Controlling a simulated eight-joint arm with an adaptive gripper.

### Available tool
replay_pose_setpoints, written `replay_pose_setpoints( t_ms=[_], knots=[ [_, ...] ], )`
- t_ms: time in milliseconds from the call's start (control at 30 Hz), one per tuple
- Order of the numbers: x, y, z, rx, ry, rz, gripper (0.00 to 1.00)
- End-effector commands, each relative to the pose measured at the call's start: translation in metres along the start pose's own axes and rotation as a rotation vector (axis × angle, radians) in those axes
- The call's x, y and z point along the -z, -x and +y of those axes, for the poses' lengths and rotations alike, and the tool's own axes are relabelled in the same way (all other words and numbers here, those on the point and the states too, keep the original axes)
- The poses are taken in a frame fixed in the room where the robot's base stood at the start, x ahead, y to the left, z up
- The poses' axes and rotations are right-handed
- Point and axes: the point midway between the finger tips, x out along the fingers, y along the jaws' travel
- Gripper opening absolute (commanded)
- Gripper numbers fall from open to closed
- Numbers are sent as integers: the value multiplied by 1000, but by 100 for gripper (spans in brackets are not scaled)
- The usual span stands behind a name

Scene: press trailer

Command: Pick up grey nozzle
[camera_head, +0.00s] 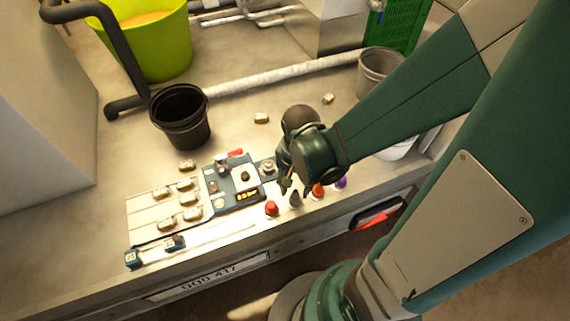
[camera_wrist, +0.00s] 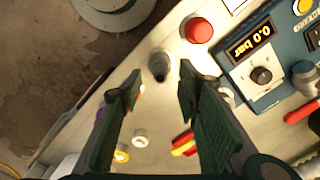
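The grey nozzle (camera_head: 295,199) stands near the front edge of the bench, between a red nozzle (camera_head: 271,208) and an orange-red one (camera_head: 318,190). In the wrist view the grey nozzle (camera_wrist: 159,64) shows just beyond the gap between the fingertips, with its dark tip towards me. My gripper (camera_wrist: 158,85) is open with nothing between its fingers. In the head view my gripper (camera_head: 286,185) hangs just above and slightly left of the grey nozzle. I cannot tell the exact height between them.
A purple nozzle (camera_head: 340,183) stands right of the orange-red one. A blue control panel (camera_head: 233,192) with a "0.0 bar" display lies left of my gripper. A black bucket (camera_head: 180,117), a grey bucket (camera_head: 380,72) and several small metal parts stand on the bench.

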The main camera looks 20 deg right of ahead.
Motion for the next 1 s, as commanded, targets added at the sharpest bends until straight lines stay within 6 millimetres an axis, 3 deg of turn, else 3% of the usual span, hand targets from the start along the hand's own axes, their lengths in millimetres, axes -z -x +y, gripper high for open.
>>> replay_pose_setpoints(
  t_ms=[300, 967, 1000],
  knots=[
    [0, -25, 0, 0, 0, 0, 33],
    [0, -27, 0, 0, 0, 0, 33],
    [0, -27, 0, 0, 0, 0, 28]
  ],
)
